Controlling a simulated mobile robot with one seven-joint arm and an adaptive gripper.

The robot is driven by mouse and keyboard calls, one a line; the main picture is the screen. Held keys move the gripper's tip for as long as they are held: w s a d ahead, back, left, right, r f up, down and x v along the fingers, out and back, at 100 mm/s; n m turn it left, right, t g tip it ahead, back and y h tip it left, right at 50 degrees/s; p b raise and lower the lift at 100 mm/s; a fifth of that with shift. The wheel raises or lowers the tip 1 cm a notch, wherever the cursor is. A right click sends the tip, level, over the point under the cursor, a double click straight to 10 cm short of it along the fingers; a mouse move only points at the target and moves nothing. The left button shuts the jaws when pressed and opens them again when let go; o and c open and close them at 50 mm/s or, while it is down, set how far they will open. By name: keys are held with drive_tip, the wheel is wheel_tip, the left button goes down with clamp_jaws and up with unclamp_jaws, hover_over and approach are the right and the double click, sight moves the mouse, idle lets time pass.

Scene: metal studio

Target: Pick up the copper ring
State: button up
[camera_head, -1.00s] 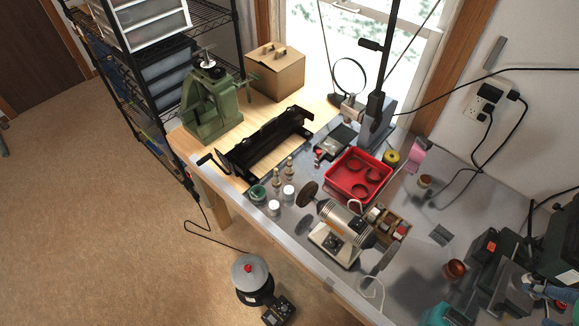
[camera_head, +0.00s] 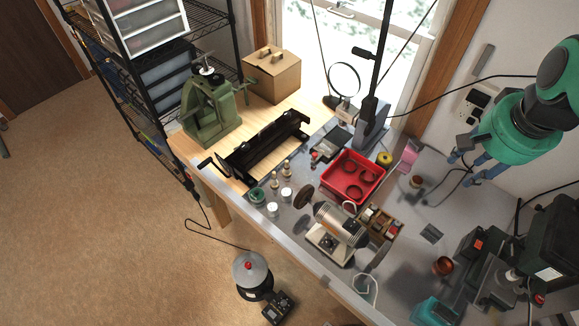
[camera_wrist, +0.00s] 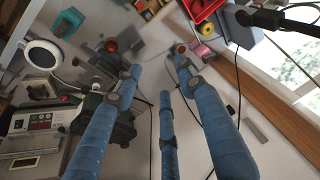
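Several dark reddish-brown rings (camera_head: 352,189) lie in the red tray (camera_head: 330,180) on the bench. A shiny copper-coloured round piece (camera_head: 443,265) sits alone on the grey bench top at the right; it also shows in the wrist view (camera_wrist: 110,46). I cannot tell which of these is the copper ring. My gripper (camera_head: 462,170), with blue fingers, hangs above the bench at the right, near the wall, apart from all of them. In the wrist view its fingers (camera_wrist: 158,82) are spread and nothing is between them.
A bench grinder (camera_head: 338,227) stands in front of the red tray, with a small wooden compartment box (camera_head: 378,222) beside it. A tall black stand (camera_head: 371,125) rises behind the tray. Dark machines (camera_head: 500,275) crowd the right end. Bare bench (camera_head: 408,245) lies between.

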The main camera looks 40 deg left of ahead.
drive_tip(key=w+a+f+g+p, duration=0.1)
drive_tip(key=w+a+f+p, duration=0.2)
drive_tip(key=a, duration=1.1)
drive_tip(key=n+g+h+p, duration=0.1)
drive_tip(key=g+p, duration=0.1)
drive_tip(key=p, duration=0.3)
hover_over(287, 161)
wheel_tip(287, 161, down, 22)
drive_tip(key=r, duration=0.1)
drive_tip(key=shift+f, duration=0.25)
wheel_tip(287, 161, down, 8)
drive_tip(key=shift+d+f+p, duration=0.1)
drive_tip(key=shift+f+p, duration=0.05)
drive_tip(key=shift+p, duration=0.4)
drive_tip(key=shift+f, duration=0.15)
drive_tip(key=shift+f, duration=0.1)
